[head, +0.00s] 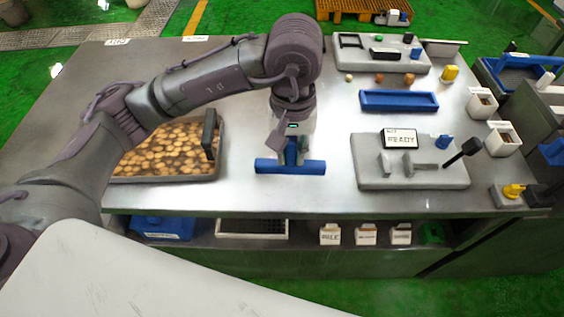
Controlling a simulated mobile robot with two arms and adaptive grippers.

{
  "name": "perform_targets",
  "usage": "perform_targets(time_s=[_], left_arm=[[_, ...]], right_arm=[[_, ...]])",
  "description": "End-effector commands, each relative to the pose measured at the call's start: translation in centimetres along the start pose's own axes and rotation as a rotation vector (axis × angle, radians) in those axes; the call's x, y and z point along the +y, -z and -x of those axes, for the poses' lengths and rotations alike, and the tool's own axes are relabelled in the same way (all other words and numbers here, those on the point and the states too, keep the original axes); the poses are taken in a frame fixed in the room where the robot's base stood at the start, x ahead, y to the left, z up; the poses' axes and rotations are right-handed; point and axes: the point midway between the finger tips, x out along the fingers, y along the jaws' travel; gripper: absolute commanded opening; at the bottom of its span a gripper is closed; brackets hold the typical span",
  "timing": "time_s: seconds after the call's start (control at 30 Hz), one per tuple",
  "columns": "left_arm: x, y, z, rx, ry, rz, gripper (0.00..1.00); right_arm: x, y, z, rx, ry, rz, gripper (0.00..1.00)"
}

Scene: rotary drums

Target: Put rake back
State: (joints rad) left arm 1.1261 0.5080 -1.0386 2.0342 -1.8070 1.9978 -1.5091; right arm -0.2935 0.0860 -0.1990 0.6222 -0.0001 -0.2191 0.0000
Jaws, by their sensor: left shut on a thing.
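The blue rake (290,167) has a wide flat bar and is at the middle of the steel table, near its front edge. My left gripper (291,148) points down and is shut on the rake just above the bar. The gripper hides most of the rake's upper part. I cannot tell whether the bar touches the table. A long blue tray (398,101) lies on the table to the right and farther back; it looks empty. My right gripper is not in view.
A tray of brown round pieces (165,178) with a black upright handle (210,134) is to the left. A grey fixture with a READY sign (400,140) stands right of the rake. Another grey panel (384,52) is at the back. The table between rake and blue tray is clear.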

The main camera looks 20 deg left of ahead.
Motion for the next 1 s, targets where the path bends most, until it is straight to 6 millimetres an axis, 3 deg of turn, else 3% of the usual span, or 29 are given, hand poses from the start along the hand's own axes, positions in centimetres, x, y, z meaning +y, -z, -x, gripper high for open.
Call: perform_targets(time_s=[0.17, 0.3, 0.6, 0.77, 1.0], left_arm=[[0.0, 2.0, -1.2, -0.006, 0.003, 0.026, 0.0], [-1.0, 5.1, -2.9, -0.006, 0.005, 0.027, 0.0], [-2.4, 10.4, -6.2, -0.002, 0.001, 0.021, 0.0], [-2.6, 11.1, -7.2, -0.003, 0.002, 0.017, 0.0], [-2.6, 11.1, -10.4, -0.003, 0.001, 0.017, 0.0]], right_arm=[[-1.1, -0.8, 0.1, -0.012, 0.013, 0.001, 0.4], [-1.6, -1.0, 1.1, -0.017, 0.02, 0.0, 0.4], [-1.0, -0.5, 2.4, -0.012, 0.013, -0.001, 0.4], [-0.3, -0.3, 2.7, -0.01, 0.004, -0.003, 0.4], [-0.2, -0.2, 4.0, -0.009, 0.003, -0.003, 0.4]])
